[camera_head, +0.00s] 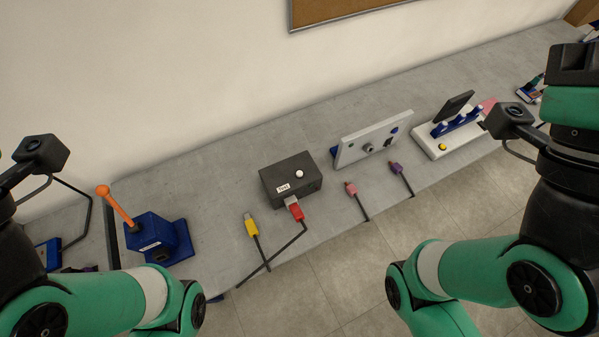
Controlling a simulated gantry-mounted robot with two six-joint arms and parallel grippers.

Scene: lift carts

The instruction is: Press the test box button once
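The test box (281,189) is a black box with a white "Test" label, standing near the middle of the grey bench. Its round white button (299,174) is on the top face, right of centre. A red plug (296,210) with a black cable sits at the front side of the box and appears inserted. My green left arm comes in at the lower left and my green right arm at the right. Both are well apart from the box. Neither gripper's fingers show in the head view.
A yellow plug (251,224), a pink plug (351,189) and a purple plug (396,168) lie along the bench's front edge. A white panel (351,151) stands right of the box. A white device with a yellow button (442,147) stands farther right. A blue block with an orange-handled tool (153,240) is at left.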

